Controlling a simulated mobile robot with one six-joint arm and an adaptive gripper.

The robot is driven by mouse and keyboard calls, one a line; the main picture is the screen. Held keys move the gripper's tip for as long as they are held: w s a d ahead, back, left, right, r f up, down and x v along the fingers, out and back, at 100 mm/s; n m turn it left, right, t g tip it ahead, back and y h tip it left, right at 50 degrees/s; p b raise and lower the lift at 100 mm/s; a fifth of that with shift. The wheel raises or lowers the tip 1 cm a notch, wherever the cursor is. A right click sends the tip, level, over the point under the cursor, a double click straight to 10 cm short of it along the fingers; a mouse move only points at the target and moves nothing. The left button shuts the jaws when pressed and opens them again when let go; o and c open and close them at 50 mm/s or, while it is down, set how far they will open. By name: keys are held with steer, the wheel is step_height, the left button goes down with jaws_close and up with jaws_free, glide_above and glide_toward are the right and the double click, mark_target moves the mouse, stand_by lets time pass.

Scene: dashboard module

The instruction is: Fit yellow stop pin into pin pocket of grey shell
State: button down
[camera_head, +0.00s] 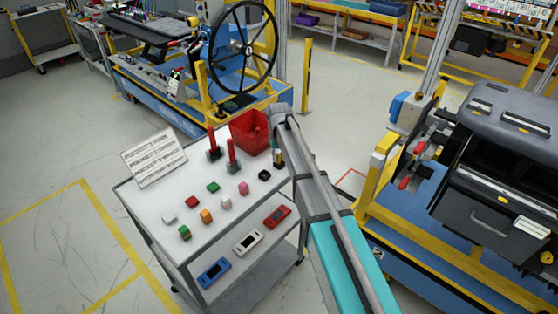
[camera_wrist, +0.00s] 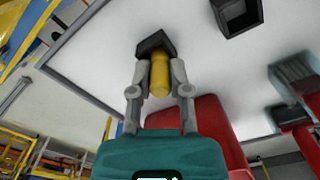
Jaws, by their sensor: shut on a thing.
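The yellow stop pin (camera_wrist: 159,76) is between the two fingers of my gripper (camera_wrist: 158,88) in the wrist view. My gripper is shut on it. The pin's far end meets a small black holder (camera_wrist: 154,43) on the white cart top; I cannot tell how deep it sits. In the head view the pin (camera_head: 277,155) is a small yellow spot above the black holder, at the cart's right side, below my wrist. A large dark grey dashboard body (camera_head: 480,185), possibly the grey shell, stands on the right. No pin pocket can be made out on it.
A second black holder (camera_wrist: 238,16) with a square opening is nearby. A red bin (camera_head: 248,132) and two red upright items (camera_head: 232,155) stand close to my gripper. Several coloured blocks lie on the white cart top (camera_head: 160,195). A yellow-and-blue frame (camera_head: 380,190) carries the dashboard.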

steer(key=shift+r, duration=0.15)
step_height(320, 180, up, 2)
steer(key=p, duration=0.2)
steer(key=shift+r+p, duration=0.25)
steer(key=shift+p, duration=0.1)
steer(key=s+d+r+p, duration=0.5)
steer(key=s+r+p, duration=0.5)
steer(key=s, duration=0.3)
steer(key=shift+d, duration=0.15)
stand_by(0.4)
step_height(320, 180, down, 3)
steer(key=b, duration=0.2)
steer(key=shift+r+b, duration=0.1)
steer(key=shift+b, duration=0.25)
steer(key=shift+w+d, duration=0.1)
